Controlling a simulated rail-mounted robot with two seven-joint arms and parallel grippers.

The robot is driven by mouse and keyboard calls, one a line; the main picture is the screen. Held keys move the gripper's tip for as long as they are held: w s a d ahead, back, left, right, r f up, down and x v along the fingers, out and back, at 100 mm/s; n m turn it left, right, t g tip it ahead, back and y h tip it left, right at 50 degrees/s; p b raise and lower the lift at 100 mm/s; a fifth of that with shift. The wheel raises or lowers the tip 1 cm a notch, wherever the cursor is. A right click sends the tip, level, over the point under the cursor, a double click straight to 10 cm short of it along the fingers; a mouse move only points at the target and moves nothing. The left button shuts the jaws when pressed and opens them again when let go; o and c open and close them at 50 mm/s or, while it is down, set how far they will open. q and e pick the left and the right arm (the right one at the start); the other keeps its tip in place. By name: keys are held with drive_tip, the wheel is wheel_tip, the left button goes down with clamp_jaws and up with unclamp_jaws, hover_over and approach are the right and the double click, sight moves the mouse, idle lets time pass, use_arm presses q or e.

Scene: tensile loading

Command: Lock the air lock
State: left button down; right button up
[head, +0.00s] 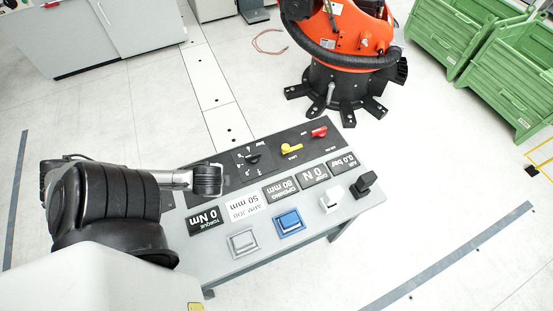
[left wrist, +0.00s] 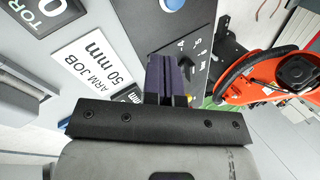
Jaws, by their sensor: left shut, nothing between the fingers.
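The control panel (head: 285,205) carries a yellow lever handle (head: 291,149) and a red lever handle (head: 319,131) at its far right. Their labels are too small to read surely, so I cannot tell which is the air lock. A black rotary knob (head: 253,158) is left of the yellow handle. My left gripper (head: 208,180) is over the panel's left part, left of the black knob and well apart from both coloured handles. In the left wrist view its fingers (left wrist: 168,78) are shut together and empty. My right gripper is not in view.
Display plates (head: 243,206), a silver button (head: 242,242), a blue button (head: 289,221), and white (head: 331,196) and black (head: 363,184) switches line the panel. An orange robot (head: 350,45) stands behind it. Green crates (head: 510,85) are at right; floor is clear between.

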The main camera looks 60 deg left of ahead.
use_arm(q)
drive_tip(key=shift+m+t, duration=0.3)
drive_tip(key=shift+m, duration=0.3)
drive_tip(key=w+a+f+b, duration=0.1)
drive_tip(key=a, duration=0.1)
drive_tip(key=w+a+f+b, duration=0.1)
drive_tip(key=f, duration=0.1)
drive_tip(key=shift+a, duration=0.4)
drive_tip(key=w+a+r+m+t+h, duration=0.1)
drive_tip(key=w+r+m+t+h, duration=0.2)
drive_tip(key=w+m+t, duration=0.4)
drive_tip(key=w+m+h, duration=0.1)
drive_tip(key=w+m, duration=0.2)
drive_tip(key=w, duration=0.1)
drive_tip(key=shift+a+r, duration=0.2)
drive_tip(key=shift+r, duration=0.1)
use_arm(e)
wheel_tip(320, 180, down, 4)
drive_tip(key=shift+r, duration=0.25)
use_arm(q)
drive_tip(key=shift+w, duration=0.1)
